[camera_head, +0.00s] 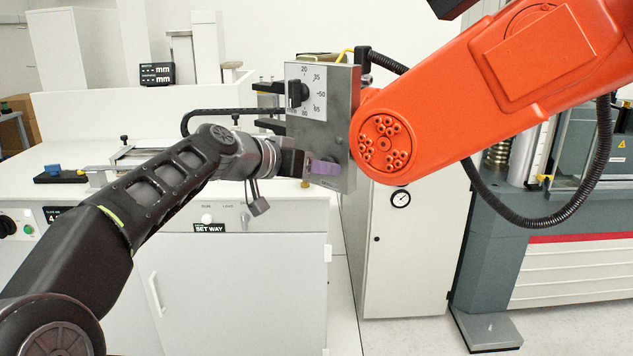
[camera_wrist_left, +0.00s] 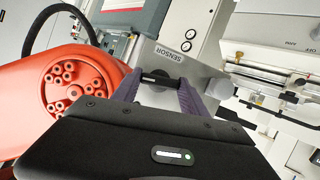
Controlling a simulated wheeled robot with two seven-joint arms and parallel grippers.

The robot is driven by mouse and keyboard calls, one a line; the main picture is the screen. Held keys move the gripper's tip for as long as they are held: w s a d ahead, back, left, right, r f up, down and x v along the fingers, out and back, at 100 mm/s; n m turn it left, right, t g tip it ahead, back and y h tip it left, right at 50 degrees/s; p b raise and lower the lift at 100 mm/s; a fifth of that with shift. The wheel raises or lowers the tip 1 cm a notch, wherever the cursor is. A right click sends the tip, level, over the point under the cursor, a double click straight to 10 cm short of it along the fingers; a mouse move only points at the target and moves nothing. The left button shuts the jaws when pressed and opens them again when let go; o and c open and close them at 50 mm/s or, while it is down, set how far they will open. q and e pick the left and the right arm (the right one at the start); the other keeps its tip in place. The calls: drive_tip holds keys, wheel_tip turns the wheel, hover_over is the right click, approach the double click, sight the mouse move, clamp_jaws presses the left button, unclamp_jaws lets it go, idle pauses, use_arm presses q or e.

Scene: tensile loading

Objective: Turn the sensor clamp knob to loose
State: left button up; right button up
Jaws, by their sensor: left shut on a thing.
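The grey panel (camera_head: 342,120) faces left and stands in front of the orange arm. In the left wrist view the panel (camera_wrist_left: 198,82) carries the word SENSOR. The sensor clamp knob (camera_wrist_left: 160,79) is a black bar-shaped handle below that word. My left gripper (camera_head: 322,168) reaches the lower part of the panel from the left. In the wrist view its purple fingers (camera_wrist_left: 158,88) are on both sides of the knob, shut on it. In the head view the fingers and wrist hide the knob. My right gripper is not in view.
A black dial knob (camera_head: 297,93) with a numbered scale sits higher on the panel. The large orange arm (camera_head: 480,95) is close behind the panel, with a black hose (camera_head: 545,221) hanging under it. A white cabinet (camera_head: 240,285) stands below my left arm.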

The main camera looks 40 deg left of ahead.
use_arm(q)
drive_tip(key=shift+a+f+n+t+h+b, duration=0.1)
drive_tip(key=shift+n+t+h+b, duration=0.25)
drive_tip(key=shift+n+h+b, duration=1)
drive_tip(key=shift+a+f+n+t+h+b, duration=0.15)
drive_tip(key=shift+n+t+h+b, duration=0.25)
drive_tip(key=shift+n+b, duration=1)
drive_tip(key=shift+f+n+t+h+b, duration=0.2)
drive_tip(key=shift+n+h+b, duration=0.65)
drive_tip(key=shift+n, duration=1.3)
drive_tip(key=shift+r, duration=0.15)
drive_tip(key=o, duration=1.4)
drive_tip(key=shift+v, duration=3.9)
